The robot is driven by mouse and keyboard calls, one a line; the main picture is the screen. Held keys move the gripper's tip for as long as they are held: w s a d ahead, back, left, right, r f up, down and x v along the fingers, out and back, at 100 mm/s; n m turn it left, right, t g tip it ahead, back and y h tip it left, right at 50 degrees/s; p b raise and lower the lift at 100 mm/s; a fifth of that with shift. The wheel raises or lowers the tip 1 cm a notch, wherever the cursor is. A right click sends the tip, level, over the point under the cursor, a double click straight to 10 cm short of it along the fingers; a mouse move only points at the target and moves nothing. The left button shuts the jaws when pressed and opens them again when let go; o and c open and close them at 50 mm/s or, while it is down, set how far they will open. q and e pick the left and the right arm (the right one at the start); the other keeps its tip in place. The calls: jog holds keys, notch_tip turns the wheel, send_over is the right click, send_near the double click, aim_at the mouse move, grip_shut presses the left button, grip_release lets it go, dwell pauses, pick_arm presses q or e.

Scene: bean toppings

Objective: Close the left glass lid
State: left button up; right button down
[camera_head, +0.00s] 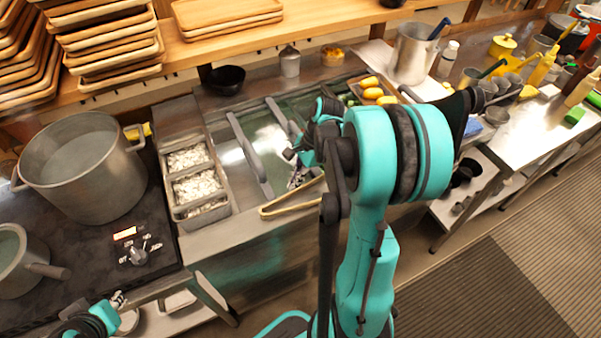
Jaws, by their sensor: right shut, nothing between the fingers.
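The counter unit in the middle has glass lids with long grey bar handles. The left glass lid (228,158) shows with its handle (249,155) running lengthwise; I cannot tell exactly how far it is shut. A second grey handle (281,119) lies to its right, partly behind my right arm. My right gripper (293,166) is shut and empty, just right of the left lid's handle, and seems apart from it. My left gripper (118,299) is low at the bottom left, far from the lids; its fingers are too small to read.
Wooden tongs (291,200) lie at the unit's front edge. A metal container (177,213) with white pieces stands to the left, beside a large pot (83,170). A black bowl (225,79) and a lidded canister (289,62) stand behind. My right arm hides much of the right side.

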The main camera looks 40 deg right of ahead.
jog(key=a, duration=0.2)
jog(key=w+a, duration=0.1)
jog(key=shift+a+r, duration=0.15)
jog(key=shift+a, duration=0.25)
jog(key=w+a, duration=0.2)
jog(key=a, duration=0.6)
jog(key=shift+a, duration=0.25)
jog(key=shift+d, duration=0.15)
